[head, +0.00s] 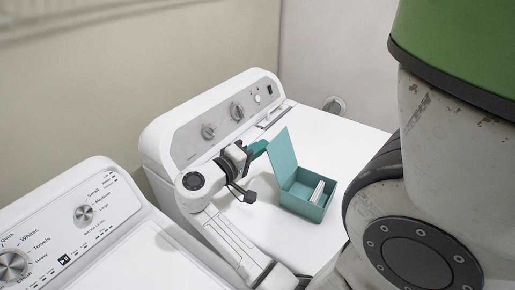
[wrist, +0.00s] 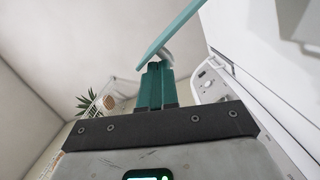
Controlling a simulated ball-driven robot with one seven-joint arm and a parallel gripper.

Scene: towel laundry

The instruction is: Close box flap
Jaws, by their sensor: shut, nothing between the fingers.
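A small teal box (head: 299,205) stands on the white machine top in the head view, with white sheets (head: 318,192) inside. Its flap (head: 281,158) stands up, raised from the box's left back side. My gripper (head: 262,148) is shut and empty, just left of the raised flap, near its upper edge. In the wrist view my gripper's teal fingers (wrist: 156,75) are together, and the flap (wrist: 170,32) slants across just beyond their tips. I cannot tell whether the fingertips touch it.
The box's machine (head: 345,143) has a raised control panel (head: 220,116) behind my arm. Its white top is clear around the box. A second machine (head: 110,258) with dials stands at the lower left. A leafy plant (wrist: 88,104) shows in the wrist view.

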